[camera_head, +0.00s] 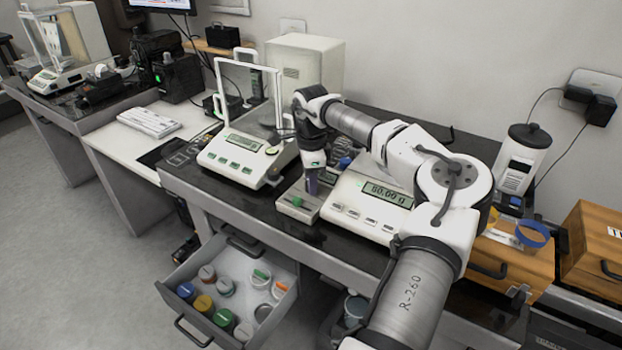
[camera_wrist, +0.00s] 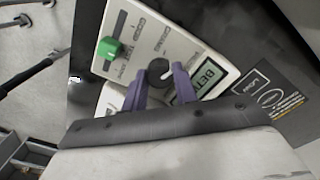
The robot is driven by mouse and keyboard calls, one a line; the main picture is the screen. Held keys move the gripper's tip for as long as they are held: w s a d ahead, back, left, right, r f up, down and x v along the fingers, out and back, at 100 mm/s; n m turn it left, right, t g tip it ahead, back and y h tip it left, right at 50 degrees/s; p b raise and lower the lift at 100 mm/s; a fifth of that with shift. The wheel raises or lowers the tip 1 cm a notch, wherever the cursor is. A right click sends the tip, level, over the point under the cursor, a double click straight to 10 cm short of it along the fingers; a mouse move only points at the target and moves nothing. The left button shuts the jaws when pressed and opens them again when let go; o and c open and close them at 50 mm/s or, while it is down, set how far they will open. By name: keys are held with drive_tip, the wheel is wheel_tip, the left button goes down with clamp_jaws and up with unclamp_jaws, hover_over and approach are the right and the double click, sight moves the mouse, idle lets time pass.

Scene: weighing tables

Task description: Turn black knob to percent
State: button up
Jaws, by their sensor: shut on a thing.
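The black knob (camera_wrist: 159,72) sits on the face of a small white device, seen in the wrist view. My gripper (camera_wrist: 161,84) has purple fingers, one on each side of the knob, and is shut on it. The device (camera_wrist: 176,38) has a green slider (camera_wrist: 108,48) and a small display (camera_wrist: 207,75) that is only partly readable. In the head view my gripper (camera_head: 311,186) is down at the device (camera_head: 297,207), between two balances, and the knob is hidden there.
A balance with a glass draft shield (camera_head: 230,160) stands left of the device. An open drawer (camera_head: 236,262) with several coloured-lid jars juts out below the dark tabletop.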

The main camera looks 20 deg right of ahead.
drive_tip(key=m, duration=0.4)
drive_tip(key=shift+m, duration=0.3)
drive_tip(key=m, duration=0.5)
drive_tip(key=m+b, duration=0.1)
drive_tip(key=m, duration=0.4)
drive_tip(key=shift+m, duration=0.4)
drive_tip(key=m, duration=0.4)
drive_tip(key=shift+m+b, duration=0.3)
drive_tip(key=shift+m, duration=0.1)
drive_tip(key=o, duration=1)
drive_tip(key=shift+c, duration=0.2)
drive_tip(key=shift+r, duration=0.15)
wheel_tip(320, 180, up, 14)
drive_tip(key=b, duration=0.1)
drive_tip(key=shift+f, duration=0.2)
